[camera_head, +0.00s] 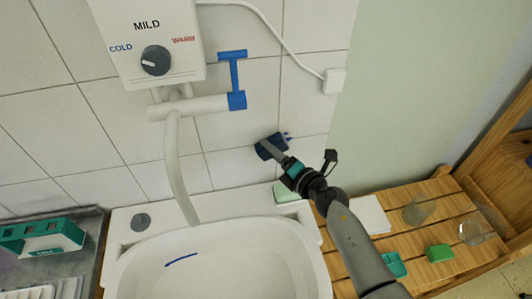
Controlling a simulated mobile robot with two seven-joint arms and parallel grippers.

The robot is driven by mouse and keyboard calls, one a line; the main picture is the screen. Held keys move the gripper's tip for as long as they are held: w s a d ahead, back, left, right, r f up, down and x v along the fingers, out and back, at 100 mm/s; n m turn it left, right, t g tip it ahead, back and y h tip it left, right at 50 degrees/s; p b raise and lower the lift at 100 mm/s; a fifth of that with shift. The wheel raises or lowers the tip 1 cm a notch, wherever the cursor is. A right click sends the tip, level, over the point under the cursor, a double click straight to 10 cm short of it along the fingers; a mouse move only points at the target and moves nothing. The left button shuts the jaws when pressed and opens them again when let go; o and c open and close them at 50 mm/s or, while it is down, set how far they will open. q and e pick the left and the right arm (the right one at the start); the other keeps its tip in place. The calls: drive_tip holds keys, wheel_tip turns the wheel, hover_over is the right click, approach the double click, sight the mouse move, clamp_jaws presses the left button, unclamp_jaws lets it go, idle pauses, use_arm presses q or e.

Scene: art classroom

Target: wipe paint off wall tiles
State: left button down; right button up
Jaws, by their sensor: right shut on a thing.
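My right gripper (274,150) reaches in from the lower right and is shut on a dark blue pad (263,152), perhaps a sponge or cloth. The pad is at the white wall tiles (230,150), above the sink's right rear corner. I cannot tell whether it presses on them. A small blue paint mark (288,136) shows on the tiles just right of the pad. The pad and fingers may hide more of it. My left gripper is not in view.
The white sink (230,285) has a blue streak (181,259) inside. The water heater (150,40) and its tap (185,105) with blue handle (236,80) are left of my arm. The wooden slatted bench (455,235) at right holds a green block (439,253) and glassware (420,211).

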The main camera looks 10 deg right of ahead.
sight(261, 151)
drive_tip(key=shift+w+d+b, duration=0.15)
drive_tip(key=shift+d+b, duration=0.5)
drive_tip(key=shift+d, duration=3.15)
drive_tip(key=shift+r, duration=0.1)
drive_tip(key=shift+a+p, duration=0.95)
drive_tip(key=shift+a, duration=1.4)
drive_tip(key=shift+a+p, duration=0.65)
drive_tip(key=shift+a, duration=2.5)
drive_tip(key=shift+r, duration=0.1)
drive_tip(key=shift+r+p, duration=0.3)
drive_tip(key=shift+p, duration=0.15)
drive_tip(key=shift+d+b, duration=0.65)
drive_tip(key=shift+d, duration=3.1)
drive_tip(key=shift+d+f+b, duration=0.1)
drive_tip(key=shift+d+b, duration=0.3)
drive_tip(key=shift+d, duration=1.35)
drive_tip(key=shift+a, duration=0.75)
drive_tip(key=shift+a+p, duration=0.95)
drive_tip(key=shift+a, duration=3.75)
